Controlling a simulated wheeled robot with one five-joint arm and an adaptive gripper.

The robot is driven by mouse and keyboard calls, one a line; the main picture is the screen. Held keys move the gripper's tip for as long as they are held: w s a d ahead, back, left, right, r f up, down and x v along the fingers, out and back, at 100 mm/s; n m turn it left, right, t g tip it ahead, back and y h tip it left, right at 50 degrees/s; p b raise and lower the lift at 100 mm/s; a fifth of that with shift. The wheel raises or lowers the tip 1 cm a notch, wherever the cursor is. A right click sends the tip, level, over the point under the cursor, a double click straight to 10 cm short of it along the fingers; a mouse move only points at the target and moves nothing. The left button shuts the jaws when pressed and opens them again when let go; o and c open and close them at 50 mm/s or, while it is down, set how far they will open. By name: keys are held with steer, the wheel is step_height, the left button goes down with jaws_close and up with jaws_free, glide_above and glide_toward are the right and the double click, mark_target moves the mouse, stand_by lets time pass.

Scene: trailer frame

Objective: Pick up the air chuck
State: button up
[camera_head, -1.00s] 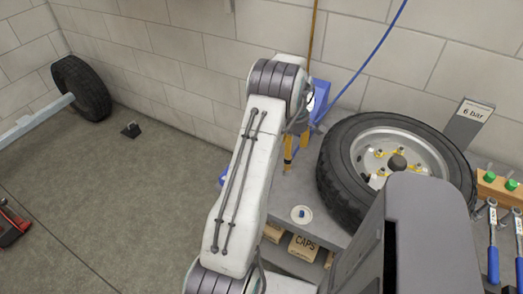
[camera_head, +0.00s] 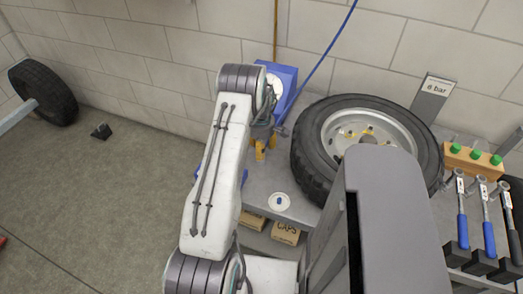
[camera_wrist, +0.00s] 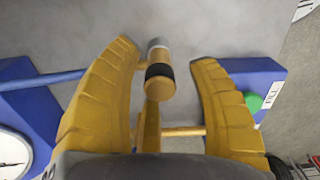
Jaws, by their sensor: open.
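The air chuck (camera_wrist: 159,82) is a brass cylinder with a black band, seen in the wrist view between the two yellow fingers of my gripper (camera_wrist: 163,54). The fingers are open, with gaps visible on both sides of the chuck. A thin brass stem runs down from it to a horizontal brass rod (camera_wrist: 183,131) lower between the fingers. In the head view, my gripper (camera_head: 260,151) is over the bench by the blue box, partly hidden behind my arm. I cannot make out the chuck there.
A blue box (camera_head: 285,76) with a green FILL button (camera_wrist: 254,102) stands beside my gripper. A round gauge (camera_wrist: 12,150) and blue hose (camera_wrist: 45,80) are at left. A wheel (camera_head: 313,158), white dish (camera_head: 279,202) and blue-handled tools (camera_head: 488,235) occupy the bench (camera_head: 262,185).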

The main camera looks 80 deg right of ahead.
steer(key=shift+o, duration=0.3)
jaws_close()
stand_by(0.3)
